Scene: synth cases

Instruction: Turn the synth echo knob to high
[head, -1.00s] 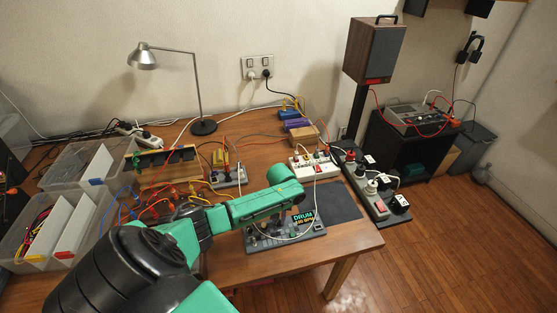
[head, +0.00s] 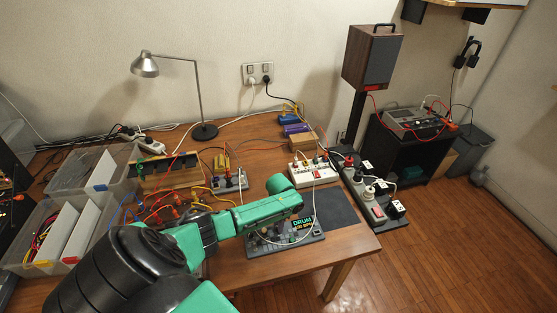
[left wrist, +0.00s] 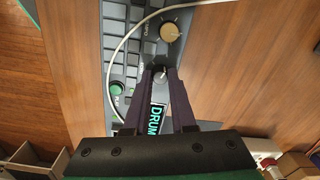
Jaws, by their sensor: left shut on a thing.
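The synth (head: 285,238) is a dark grey panel with keys, knobs and a lit DRUM display (head: 303,222), lying near the front edge of the desk. In the left wrist view its panel (left wrist: 135,50) runs between my fingers and beyond them. My left gripper (left wrist: 161,76) is shut on a small pale-topped knob (left wrist: 160,73) just above the DRUM display. A larger tan knob (left wrist: 170,32) sits past the fingertips, and a green knob (left wrist: 116,88) is to the left. The knob labels are too small to read. In the head view my forearm hides the fingertips.
A white cable (left wrist: 122,32) curves across the synth panel. A white power strip (head: 313,172) and patch-cable gear stand behind the synth. A dark mat (head: 337,207) lies to its right. Clear bins (head: 75,225) and a lamp (head: 203,131) are on the left side of the desk.

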